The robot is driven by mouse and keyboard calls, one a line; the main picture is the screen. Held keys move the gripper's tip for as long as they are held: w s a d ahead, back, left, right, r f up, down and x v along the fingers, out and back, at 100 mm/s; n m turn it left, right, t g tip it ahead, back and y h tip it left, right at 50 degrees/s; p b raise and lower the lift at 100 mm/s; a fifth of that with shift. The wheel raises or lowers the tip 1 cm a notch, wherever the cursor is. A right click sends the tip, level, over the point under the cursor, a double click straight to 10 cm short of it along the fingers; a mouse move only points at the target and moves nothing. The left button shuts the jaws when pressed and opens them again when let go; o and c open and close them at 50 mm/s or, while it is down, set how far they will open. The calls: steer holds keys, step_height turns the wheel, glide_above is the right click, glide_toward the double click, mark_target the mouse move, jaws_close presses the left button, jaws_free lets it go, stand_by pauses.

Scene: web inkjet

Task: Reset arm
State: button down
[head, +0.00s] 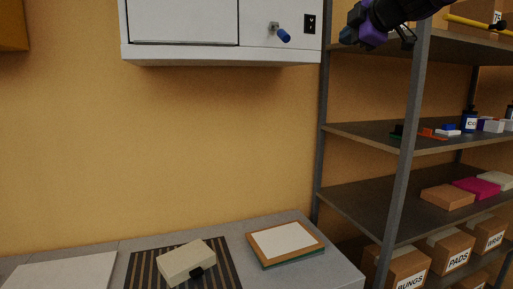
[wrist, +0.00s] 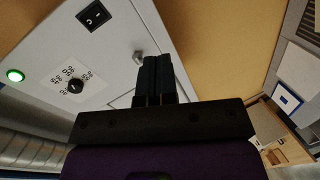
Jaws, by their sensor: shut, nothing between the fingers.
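My gripper (wrist: 156,62) is shut and empty in the wrist view, its dark fingers pressed together. Behind the fingers there is a light grey cabinet face and a yellow wall. In the head view my gripper (head: 348,36) is at the top right, in front of the shelf rack and to the right of the white wall cabinet (head: 184,24). It is apart from the cabinet's blue-handled knob (head: 284,36). Part of my arm runs out of the top of the picture.
A metal shelf rack (head: 414,100) stands at right with boxes and small items. The grey counter (head: 340,272) below holds a striped mat (head: 140,268), a pale block (head: 186,262) and a framed board (head: 286,240). The wrist view shows a green-lit button (wrist: 15,75) and a dial (wrist: 76,87).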

steer(key=s+d+f+m+g+h, duration=0.1)
steer(key=s+d+f+m+g, duration=0.1)
steer(key=s+f+m, duration=0.4)
steer(key=s+d+f+m+g+h, duration=0.2)
steer(key=s+f+m, duration=0.4)
steer(key=s+f, duration=0.7)
steer(key=s+d+f+m+g+h, duration=0.2)
steer(key=s+d+f+m+g, duration=0.1)
steer(key=s+f+m, duration=0.4)
steer(key=s+f+g, duration=0.1)
steer(key=s+f, duration=0.2)
steer(key=s, duration=0.4)
steer(key=shift+s+d+g, duration=0.3)
steer(key=shift+s+g, duration=0.05)
steer(key=shift+g, duration=0.05)
